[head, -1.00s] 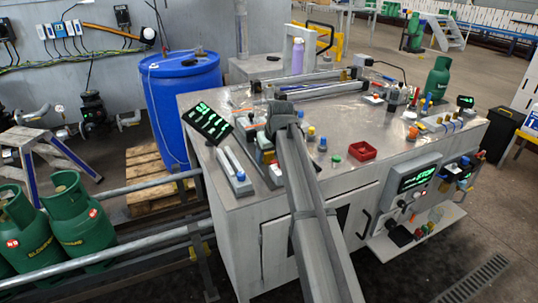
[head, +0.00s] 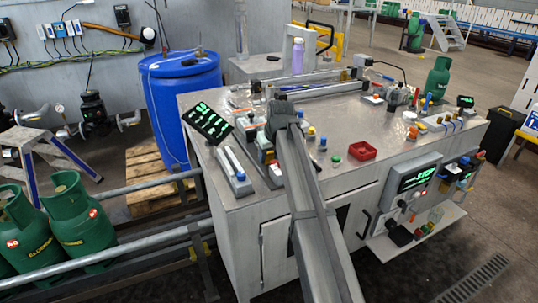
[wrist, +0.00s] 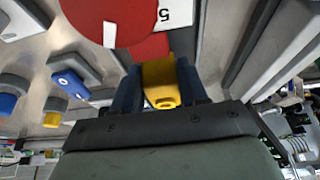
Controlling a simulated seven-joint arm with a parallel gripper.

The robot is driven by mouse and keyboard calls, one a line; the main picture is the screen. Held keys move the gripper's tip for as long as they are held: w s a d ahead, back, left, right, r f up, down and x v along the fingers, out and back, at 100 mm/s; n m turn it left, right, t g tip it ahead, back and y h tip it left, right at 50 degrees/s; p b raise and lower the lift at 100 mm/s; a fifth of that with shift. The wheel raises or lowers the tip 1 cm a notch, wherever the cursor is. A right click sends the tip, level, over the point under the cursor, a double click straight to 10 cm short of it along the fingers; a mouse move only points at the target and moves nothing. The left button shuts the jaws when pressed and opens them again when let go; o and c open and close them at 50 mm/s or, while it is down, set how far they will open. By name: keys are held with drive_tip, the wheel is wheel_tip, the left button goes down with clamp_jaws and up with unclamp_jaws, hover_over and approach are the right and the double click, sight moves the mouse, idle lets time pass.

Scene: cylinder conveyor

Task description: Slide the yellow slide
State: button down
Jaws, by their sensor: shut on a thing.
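In the wrist view, the yellow slide (wrist: 161,84) is a small yellow block with a dark slot near its end. My gripper (wrist: 158,88) has its two dark blue fingers on either side of it, shut on it. A red round plate (wrist: 112,18) and a white label marked 5 (wrist: 165,14) lie just beyond the fingertips. In the head view my arm reaches over the bench (head: 370,120) from the front, and its end hides the fingers and the slide.
Blue (wrist: 70,82) and yellow buttons on grey blocks stand left of the gripper. A metal rail runs close on its right.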

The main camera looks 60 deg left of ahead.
drive_tip(key=shift+a, duration=1.6)
drive_tip(key=c, duration=0.7)
unclamp_jaws()
drive_tip(key=v, duration=1.4)
drive_tip(key=shift+f, duration=0.1)
